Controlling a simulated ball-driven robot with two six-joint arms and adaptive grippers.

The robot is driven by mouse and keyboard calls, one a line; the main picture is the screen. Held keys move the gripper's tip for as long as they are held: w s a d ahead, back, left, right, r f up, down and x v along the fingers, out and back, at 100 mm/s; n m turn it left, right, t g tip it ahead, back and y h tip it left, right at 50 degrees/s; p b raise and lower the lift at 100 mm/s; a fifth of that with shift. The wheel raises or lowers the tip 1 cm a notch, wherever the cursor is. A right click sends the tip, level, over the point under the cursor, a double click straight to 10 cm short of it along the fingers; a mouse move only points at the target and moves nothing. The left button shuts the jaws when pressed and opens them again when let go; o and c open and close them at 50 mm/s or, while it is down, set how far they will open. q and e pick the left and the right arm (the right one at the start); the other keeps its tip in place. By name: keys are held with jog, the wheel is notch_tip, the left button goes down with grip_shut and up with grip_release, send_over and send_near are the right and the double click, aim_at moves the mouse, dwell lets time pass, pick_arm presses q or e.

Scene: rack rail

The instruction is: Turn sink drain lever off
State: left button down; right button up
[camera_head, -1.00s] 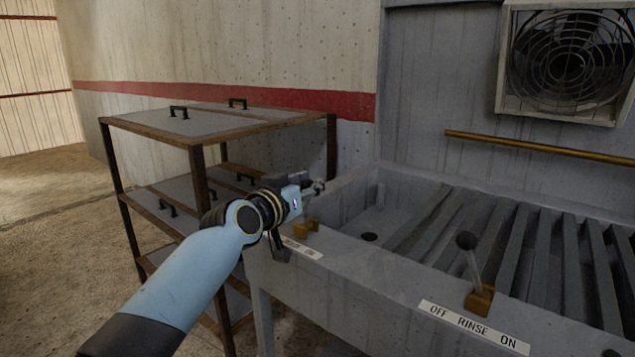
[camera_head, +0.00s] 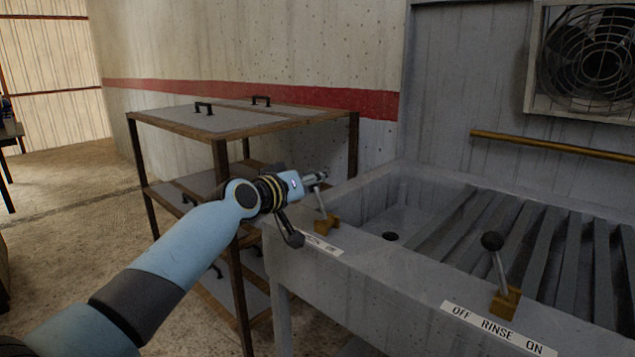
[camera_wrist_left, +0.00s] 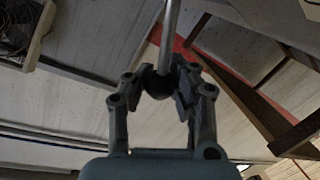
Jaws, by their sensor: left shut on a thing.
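The drain lever at the sink's left front corner has a brass base (camera_head: 327,225) and a thin metal stem (camera_head: 320,200) leaning slightly left. A white label (camera_head: 322,246) in front of it is partly covered by my arm. My left gripper (camera_head: 318,178) is at the stem's top. In the left wrist view my left gripper (camera_wrist_left: 160,85) is shut around the dark ball knob (camera_wrist_left: 158,86), with the stem (camera_wrist_left: 170,35) running up out of the picture. My right gripper is not in view.
A second lever with a black knob (camera_head: 492,241) stands upright to the right, behind a label (camera_head: 497,330) reading OFF RINSE ON. The sink (camera_head: 360,275) has slats and a drain hole. A shelf rack (camera_head: 222,200) stands close to its left.

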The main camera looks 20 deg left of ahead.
pick_arm(q)
jog(key=shift+s+a+f, duration=0.1)
jog(key=shift+a+f, duration=0.05)
jog(key=shift+f, duration=0.1)
jog(key=c, duration=1.7)
grip_release()
jog(key=o, duration=0.7)
jog(key=shift+s+a+r, duration=0.15)
jog(key=shift+s+a, duration=0.05)
jog(key=shift+a, duration=0.05)
jog(key=shift+w+d, duration=0.1)
jog(key=shift+d, duration=0.05)
jog(key=shift+r, duration=0.1)
jog(key=shift+s, duration=0.2)
jog(key=v, duration=1.1)
jog(key=shift+s, duration=0.3)
